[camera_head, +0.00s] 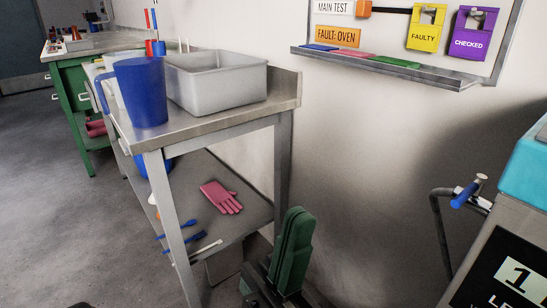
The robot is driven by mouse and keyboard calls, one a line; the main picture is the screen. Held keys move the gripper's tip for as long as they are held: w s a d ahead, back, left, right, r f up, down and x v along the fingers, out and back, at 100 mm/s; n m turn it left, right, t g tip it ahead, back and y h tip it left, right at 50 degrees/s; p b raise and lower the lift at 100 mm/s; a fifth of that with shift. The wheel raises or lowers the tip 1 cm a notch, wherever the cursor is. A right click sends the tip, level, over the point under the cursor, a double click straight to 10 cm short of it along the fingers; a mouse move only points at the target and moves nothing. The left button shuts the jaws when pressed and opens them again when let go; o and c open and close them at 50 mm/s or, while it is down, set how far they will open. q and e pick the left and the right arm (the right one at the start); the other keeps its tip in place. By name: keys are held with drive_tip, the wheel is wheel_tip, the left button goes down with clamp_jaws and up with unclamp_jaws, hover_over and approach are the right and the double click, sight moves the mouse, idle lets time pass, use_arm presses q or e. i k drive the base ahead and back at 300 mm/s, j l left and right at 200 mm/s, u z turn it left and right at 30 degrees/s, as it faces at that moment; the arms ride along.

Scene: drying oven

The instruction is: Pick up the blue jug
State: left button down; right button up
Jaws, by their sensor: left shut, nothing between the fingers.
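The blue jug (143,95) stands upright near the front left end of the steel table (215,122), with its handle on the left side of the picture. Nothing holds it. A small dark tip of my left gripper (81,304) shows at the bottom left edge, low and well apart from the jug; the rest of it is cut off by the frame. It is shut and empty. My right gripper is not in view.
A grey metal bin (222,88) stands just right of the jug, with white containers behind. The lower shelf holds a pink glove (221,197) and brushes. A green upright object (292,250) stands right of the table. The floor at left is open.

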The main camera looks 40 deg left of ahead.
sight(141, 80)
drive_tip(key=j+u, duration=0.1)
drive_tip(key=u, duration=0.8)
drive_tip(key=l+u, duration=0.1)
drive_tip(key=u, duration=0.95)
drive_tip(key=i+z, duration=0.1)
drive_tip(key=z, duration=0.35)
